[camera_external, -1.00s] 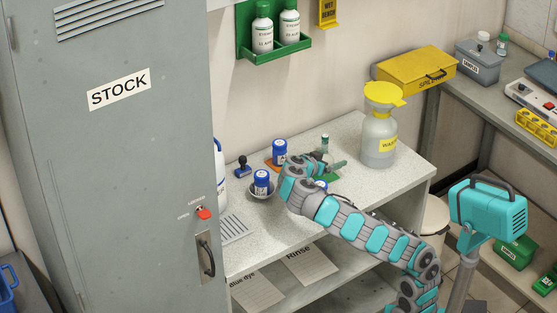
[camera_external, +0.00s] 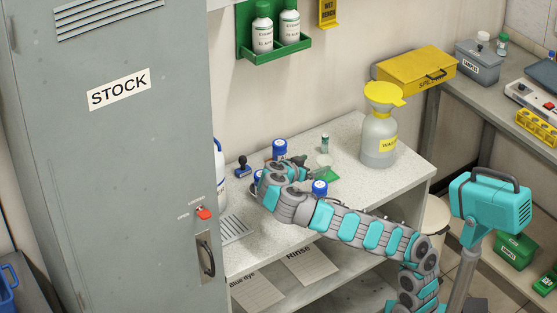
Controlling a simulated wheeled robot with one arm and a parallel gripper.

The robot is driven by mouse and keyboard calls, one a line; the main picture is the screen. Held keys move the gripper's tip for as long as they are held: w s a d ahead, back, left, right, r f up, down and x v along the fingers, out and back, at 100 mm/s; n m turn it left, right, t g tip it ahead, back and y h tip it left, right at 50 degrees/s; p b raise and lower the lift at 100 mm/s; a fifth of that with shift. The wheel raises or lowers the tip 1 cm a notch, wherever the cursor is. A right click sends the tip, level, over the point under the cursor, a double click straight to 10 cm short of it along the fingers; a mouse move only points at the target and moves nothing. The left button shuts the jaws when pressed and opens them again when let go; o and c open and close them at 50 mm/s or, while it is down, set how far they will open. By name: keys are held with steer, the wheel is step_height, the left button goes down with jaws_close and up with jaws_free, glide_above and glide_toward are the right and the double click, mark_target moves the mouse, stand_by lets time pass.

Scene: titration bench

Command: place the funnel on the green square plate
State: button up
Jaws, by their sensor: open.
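A small pale, translucent funnel-like piece (camera_external: 323,160) sits at the green square plate (camera_external: 329,178) on the speckled bench top. It appears to stand on the plate, though its lower part is too small to make out clearly. My gripper (camera_external: 297,171) is open, just left of the plate and apart from the pale piece. My wrist and arm come in from the lower right and bend back at the bench's middle. They partly hide the blue-capped jars and the bench around them.
Blue-capped jars (camera_external: 280,147) (camera_external: 320,188) stand close to my gripper and wrist. A dark blue stamp-like item (camera_external: 243,167) is left, a small green-capped vial (camera_external: 325,142) behind the plate. A waste bottle (camera_external: 379,140) with a yellow funnel top stands right. The bench's right front is clear.

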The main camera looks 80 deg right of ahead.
steer(key=shift+p+v, duration=0.8)
steer(key=shift+p, duration=0.1)
